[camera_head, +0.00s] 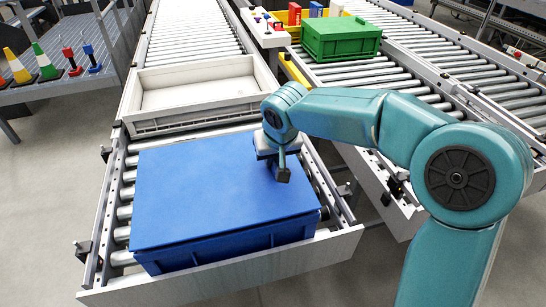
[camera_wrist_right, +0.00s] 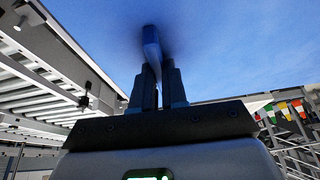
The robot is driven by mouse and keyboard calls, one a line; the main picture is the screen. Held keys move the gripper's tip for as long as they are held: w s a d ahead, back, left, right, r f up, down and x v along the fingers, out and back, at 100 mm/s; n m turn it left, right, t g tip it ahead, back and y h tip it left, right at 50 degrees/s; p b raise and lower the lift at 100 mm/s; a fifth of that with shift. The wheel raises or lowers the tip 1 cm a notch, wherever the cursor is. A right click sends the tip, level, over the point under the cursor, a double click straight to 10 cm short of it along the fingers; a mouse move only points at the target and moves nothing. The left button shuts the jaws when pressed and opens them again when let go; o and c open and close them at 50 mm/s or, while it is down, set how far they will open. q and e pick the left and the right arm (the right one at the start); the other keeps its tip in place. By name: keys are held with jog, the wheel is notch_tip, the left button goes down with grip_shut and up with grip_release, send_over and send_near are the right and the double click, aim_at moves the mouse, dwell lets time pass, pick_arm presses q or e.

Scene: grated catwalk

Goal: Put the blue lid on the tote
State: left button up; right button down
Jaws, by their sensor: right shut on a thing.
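The blue lid (camera_head: 215,185) is a broad flat panel over the blue tote (camera_head: 230,246), which stands on the near end of the left roller conveyor. The lid covers the tote's top; the tote's front wall shows below its front edge. I cannot tell whether the lid is fully seated. My right gripper (camera_head: 281,173) is at the lid's right side. In the right wrist view the gripper (camera_wrist_right: 157,82) is shut on a narrow blue part of the lid (camera_wrist_right: 150,42), and the lid's blue surface fills the upper picture. My left gripper is not in view.
An open pale grey tote (camera_head: 195,92) stands just behind on the same conveyor (camera_head: 120,212). A green lidded box (camera_head: 340,40) is on the right conveyor. Small cones (camera_head: 45,62) stand on a rack at the left. Bare floor lies at the left front.

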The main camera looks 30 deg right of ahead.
jog(key=shift+f+b, duration=0.75)
jog(key=shift+f, duration=0.1)
jog(key=c, duration=0.7)
grip_release()
jog(key=shift+r+p, duration=3.15)
jog(key=shift+r, duration=0.9)
